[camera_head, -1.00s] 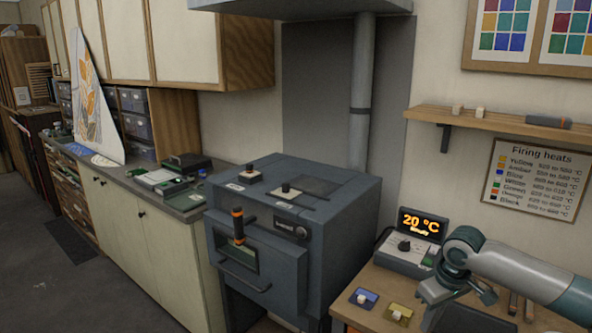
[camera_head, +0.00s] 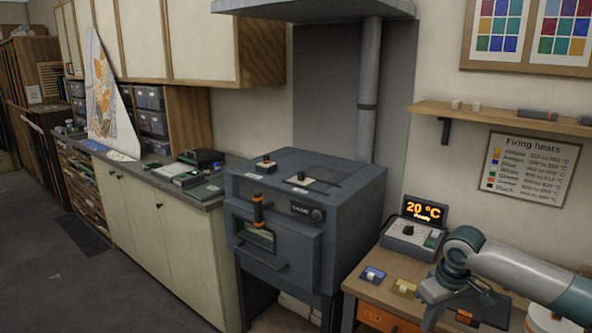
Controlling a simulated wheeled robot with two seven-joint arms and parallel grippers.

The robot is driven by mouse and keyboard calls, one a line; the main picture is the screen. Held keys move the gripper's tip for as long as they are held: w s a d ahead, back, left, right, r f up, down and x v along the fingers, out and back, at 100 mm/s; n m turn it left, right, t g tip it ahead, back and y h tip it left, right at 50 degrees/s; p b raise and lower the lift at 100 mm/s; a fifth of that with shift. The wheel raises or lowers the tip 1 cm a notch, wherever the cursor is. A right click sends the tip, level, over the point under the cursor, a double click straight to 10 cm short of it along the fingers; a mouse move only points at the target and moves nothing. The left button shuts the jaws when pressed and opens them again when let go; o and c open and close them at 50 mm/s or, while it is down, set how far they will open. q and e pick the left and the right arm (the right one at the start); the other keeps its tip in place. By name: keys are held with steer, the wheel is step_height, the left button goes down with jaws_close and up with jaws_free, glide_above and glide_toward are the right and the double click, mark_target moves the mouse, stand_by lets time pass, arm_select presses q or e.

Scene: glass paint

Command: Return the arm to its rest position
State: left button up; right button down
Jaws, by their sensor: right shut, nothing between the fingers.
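My right arm comes in from the right edge over the wooden bench (camera_head: 372,262). Its wrist bends down, and my right gripper (camera_head: 430,313) is at the bottom of the picture, above the bench's front part. The gripper is shut with nothing held. My left arm and gripper are out of the picture.
A dark kiln (camera_head: 300,225) with an orange-gripped handle stands left of the bench. Open floor (camera_head: 60,270) lies far left.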

steer(key=w+a+f+m+t+y+b, duration=0.1)
steer(key=w+a+f+b, duration=0.1)
steer(key=f, duration=1)
steer(key=w+a+f+t+b, duration=0.1)
steer(key=w+a+f, duration=0.15)
steer(key=f, duration=1.05)
steer(key=s+d+f+m+b, duration=0.1)
steer(key=s+f, duration=0.4)
steer(key=f, duration=0.6)
steer(key=s+f+m+b, duration=0.1)
steer(key=s+f, duration=0.3)
steer(key=f, duration=0.6)
steer(key=s+f+h+b, duration=0.1)
steer(key=s+f, duration=0.9)
steer(key=s, duration=0.3)
steer(key=s+f+h+b, duration=0.1)
steer(key=s+f+b, duration=0.1)
steer(key=s+f, duration=1)
steer(key=s+a+f+g, duration=0.1)
steer(key=s+f, duration=0.2)
steer(key=s, duration=1.2)
steer(key=s+a+f+g+b, duration=0.1)
steer(key=s+a+f, duration=0.1)
steer(key=s, duration=1.3)
steer(key=shift+f+n+g, duration=0.3)
steer(key=shift+f+n, duration=0.1)
steer(key=shift+f, duration=0.5)
